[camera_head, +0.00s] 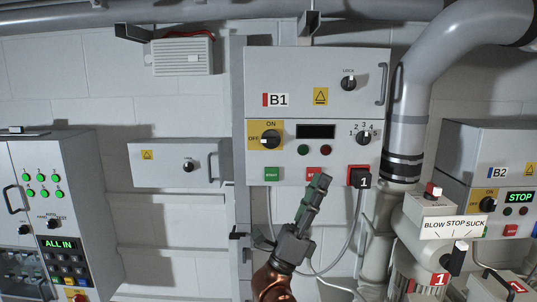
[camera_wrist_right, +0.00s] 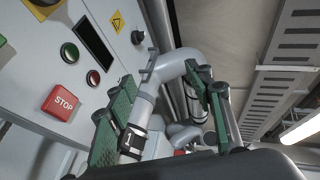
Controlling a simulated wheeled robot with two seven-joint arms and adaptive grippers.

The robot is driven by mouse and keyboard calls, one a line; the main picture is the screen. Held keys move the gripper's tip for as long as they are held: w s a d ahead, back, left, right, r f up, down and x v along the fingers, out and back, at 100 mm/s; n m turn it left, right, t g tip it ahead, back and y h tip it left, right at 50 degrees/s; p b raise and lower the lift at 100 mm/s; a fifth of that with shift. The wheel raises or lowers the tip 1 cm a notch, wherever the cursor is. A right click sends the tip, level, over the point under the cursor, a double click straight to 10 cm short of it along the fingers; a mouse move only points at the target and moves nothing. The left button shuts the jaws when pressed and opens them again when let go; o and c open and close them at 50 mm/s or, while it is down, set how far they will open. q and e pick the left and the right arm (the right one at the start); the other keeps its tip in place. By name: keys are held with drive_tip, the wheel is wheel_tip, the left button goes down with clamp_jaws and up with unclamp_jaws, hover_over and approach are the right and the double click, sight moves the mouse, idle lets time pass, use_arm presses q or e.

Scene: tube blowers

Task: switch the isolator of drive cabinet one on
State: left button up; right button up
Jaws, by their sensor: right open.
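Drive cabinet B1 (camera_head: 345,80) hangs on the wall in the middle of the head view. Its isolator is a black rotary knob (camera_head: 270,141) on a yellow plate marked ON at the top and OFF at the left. The knob's handle looks roughly level, toward OFF. My right gripper (camera_head: 320,185) is below and right of the isolator, in front of the cabinet's lower edge, its fingers pointing up. It hides part of the red STOP button. In the right wrist view its green-padded fingers (camera_wrist_right: 165,105) are apart with nothing held. My left gripper is not in view.
Cabinet B1 also carries a green START button (camera_head: 271,174), a dark display (camera_head: 316,132), a numbered selector (camera_head: 363,138) and a red block tagged 1 (camera_head: 358,176). A grey pipe (camera_head: 408,110) stands to the right. Cabinet B2 (camera_head: 497,165) is farther right.

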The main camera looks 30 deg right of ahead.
drive_tip(key=d+r+m+y, duration=0.2)
drive_tip(key=d+m+y, duration=0.2)
drive_tip(key=d+y, duration=0.1)
drive_tip(key=n+t+y, duration=0.7)
drive_tip(key=t+y, duration=0.6)
drive_tip(key=y, duration=0.2)
approach(268, 142)
drive_tip(key=p+x, duration=0.1)
drive_tip(key=x, duration=0.2)
drive_tip(key=p+x, duration=0.2)
drive_tip(key=x, duration=0.2)
drive_tip(key=shift+d+r, duration=0.1)
drive_tip(key=shift+r, duration=0.15)
drive_tip(key=shift+w+d+f+p, duration=0.15)
drive_tip(key=shift+w+d+p, duration=0.2)
drive_tip(key=shift+w, duration=0.25)
drive_tip(key=shift+m, duration=0.3)
drive_tip(key=shift+c, duration=0.5)
drive_tip(key=shift+a, duration=0.1)
drive_tip(key=c, duration=1.1)
drive_tip(key=shift+o, duration=0.2)
